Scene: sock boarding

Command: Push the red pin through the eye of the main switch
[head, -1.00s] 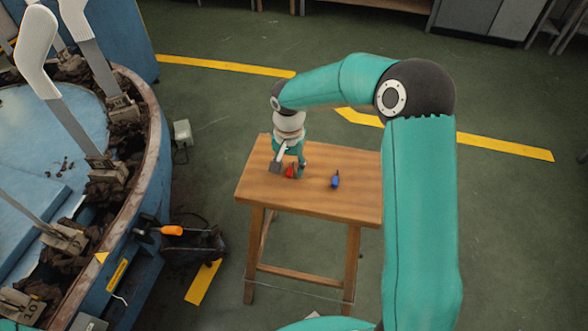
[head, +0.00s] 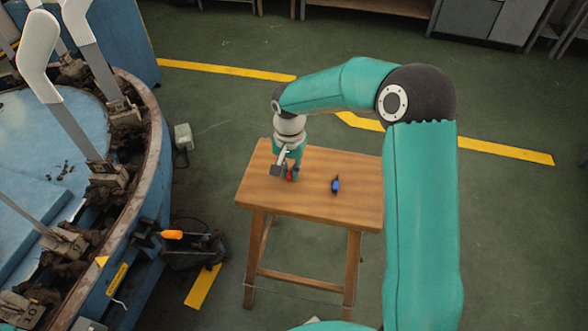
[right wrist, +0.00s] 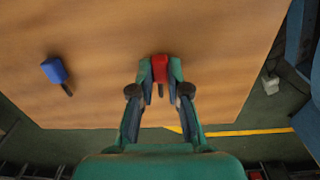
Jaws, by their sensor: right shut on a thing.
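The red pin (head: 290,174) is at the small wooden table, between the fingers of my right gripper (head: 286,171). In the right wrist view the red pin (right wrist: 160,66) has a finger pad pressed on each side, with its thin dark shank pointing back towards the palm. My right gripper (right wrist: 160,72) is shut on its red body. I cannot tell whether the pin still touches the tabletop. An orange-handled switch (head: 172,234) sticks out from the side of the blue round machine, left of the table. Its eye is too small to make out. My left gripper is not in view.
A blue pin-like piece (head: 335,185) lies on the wooden table (head: 258,191), right of my gripper; it also shows in the right wrist view (right wrist: 55,71). The blue machine (head: 125,265) fills the left side. A dark bin (head: 192,250) stands between machine and table.

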